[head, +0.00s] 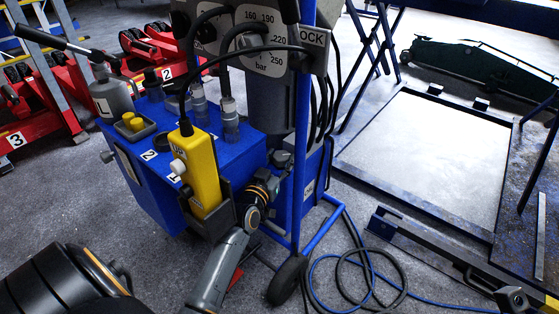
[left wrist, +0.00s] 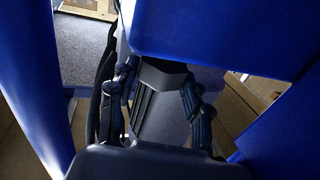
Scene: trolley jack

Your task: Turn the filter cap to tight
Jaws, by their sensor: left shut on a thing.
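My left gripper (head: 282,172) reaches in at the right side of the blue hydraulic power unit (head: 240,152), by the upright blue post. In the head view its fingertips are small and partly hidden. In the left wrist view, the left gripper (left wrist: 160,88) has its two fingers on either side of a dark grey piece (left wrist: 163,74) under a blue panel. I take this piece for the filter cap; the gripper is shut on it. Any tight mark on the cap cannot be made out. My right gripper is not in view.
A yellow hand control (head: 200,172) sits in a dark holder on the unit's front. Cables hang by the blue post (head: 301,130). A wheel (head: 287,281) and loose hoses (head: 365,285) are on the floor below. Red stands (head: 40,105) are at the left.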

